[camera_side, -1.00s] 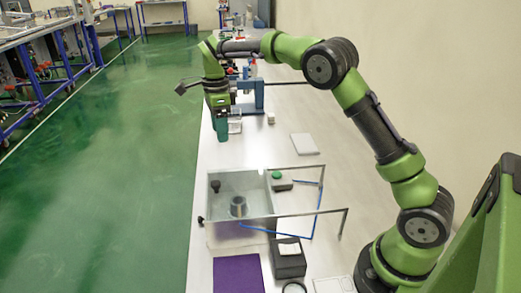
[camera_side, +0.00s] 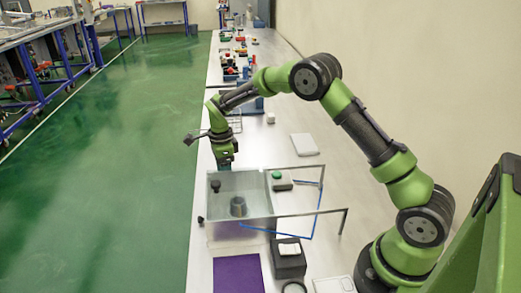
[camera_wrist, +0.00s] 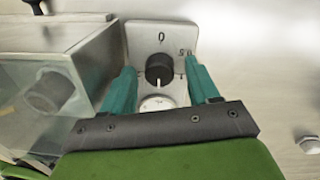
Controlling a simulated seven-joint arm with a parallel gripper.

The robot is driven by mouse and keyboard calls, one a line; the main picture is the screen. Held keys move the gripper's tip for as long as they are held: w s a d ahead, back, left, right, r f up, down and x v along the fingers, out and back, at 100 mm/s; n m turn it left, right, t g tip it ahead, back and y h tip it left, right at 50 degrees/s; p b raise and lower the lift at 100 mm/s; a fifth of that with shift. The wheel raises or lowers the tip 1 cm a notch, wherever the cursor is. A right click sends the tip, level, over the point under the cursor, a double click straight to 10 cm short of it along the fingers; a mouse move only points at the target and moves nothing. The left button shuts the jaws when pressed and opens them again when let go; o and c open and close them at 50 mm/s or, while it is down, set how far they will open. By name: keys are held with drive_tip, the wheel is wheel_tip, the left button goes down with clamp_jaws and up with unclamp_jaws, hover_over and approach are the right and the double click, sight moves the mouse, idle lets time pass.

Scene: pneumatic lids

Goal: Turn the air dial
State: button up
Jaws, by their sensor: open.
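The air dial is a black round knob (camera_wrist: 159,68) on a pale plate (camera_wrist: 143,36) in the wrist view. The plate has a 0 at its top, more marks at the right, and a white pointer line on the knob points toward the picture's bottom. A round white gauge (camera_wrist: 157,103) sits just below the knob, partly hidden by my gripper. My gripper (camera_wrist: 159,64) is open, one teal finger on each side of the knob; contact is not clear. In the side view my gripper (camera_side: 225,165) hangs at the far side of the clear box, and the dial is hidden.
The clear-walled box (camera_side: 258,195) has a dark knob at its left and a metal cylinder (camera_side: 238,206) inside. A green button (camera_side: 277,175), a black box (camera_side: 288,262) and a purple mat (camera_side: 237,273) lie nearby.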

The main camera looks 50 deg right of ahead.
drive_tip(key=c, duration=1)
drive_tip(key=shift+c, duration=0.2)
